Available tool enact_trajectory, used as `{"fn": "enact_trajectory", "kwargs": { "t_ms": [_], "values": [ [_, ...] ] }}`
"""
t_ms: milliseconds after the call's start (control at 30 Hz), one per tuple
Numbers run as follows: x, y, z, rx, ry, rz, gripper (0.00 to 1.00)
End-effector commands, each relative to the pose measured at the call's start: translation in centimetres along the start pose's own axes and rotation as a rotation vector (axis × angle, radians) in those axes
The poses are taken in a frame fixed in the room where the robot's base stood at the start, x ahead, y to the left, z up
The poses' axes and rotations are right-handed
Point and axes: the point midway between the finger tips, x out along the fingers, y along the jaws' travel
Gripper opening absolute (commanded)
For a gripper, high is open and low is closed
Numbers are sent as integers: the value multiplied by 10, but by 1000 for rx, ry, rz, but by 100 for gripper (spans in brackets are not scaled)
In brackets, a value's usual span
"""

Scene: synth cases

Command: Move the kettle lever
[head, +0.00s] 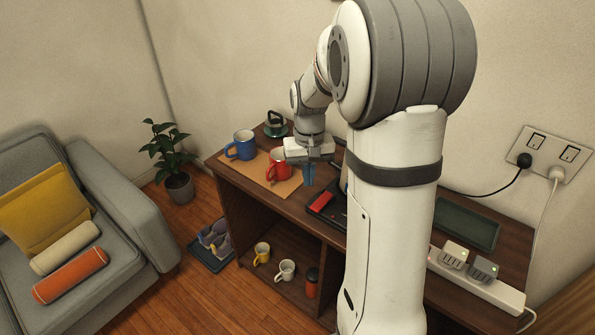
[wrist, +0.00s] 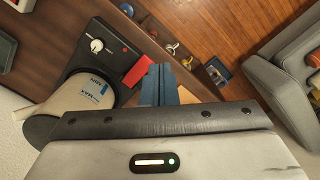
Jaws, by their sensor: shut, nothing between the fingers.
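The kettle (wrist: 85,97) shows in the wrist view as a pale body with blue MIN and MAX marks, on a black base (wrist: 100,35) with a white knob. A red block-like lever (wrist: 138,72) sits at the base's edge. In the head view the lever (head: 322,199) lies on the base, and my arm hides most of the kettle. My gripper (head: 308,174) is shut and empty, with blue fingers above the desk, just left of the lever. In the wrist view the fingers (wrist: 158,72) are close beside the lever; I cannot tell whether they touch it.
A power strip (head: 478,282) and a dark tray (head: 467,224) are at the right. Smaller mugs stand on the lower shelf.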

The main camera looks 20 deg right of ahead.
Motion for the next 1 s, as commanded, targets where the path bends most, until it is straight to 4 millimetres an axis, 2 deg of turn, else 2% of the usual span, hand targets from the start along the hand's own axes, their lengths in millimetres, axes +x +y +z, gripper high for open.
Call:
{"fn": "enact_trajectory", "kwargs": {
  "t_ms": [33,100,200,333,533,1000],
  "values": [
    [4,7,-16,17,-36,-1,0],
    [16,14,-34,36,-71,-4,0],
    [35,24,-54,59,-113,-7,0],
    [55,34,-71,80,-152,-11,0],
    [70,40,-80,92,-176,-13,0],
    [75,41,-80,93,-176,-13,0]
  ]
}}
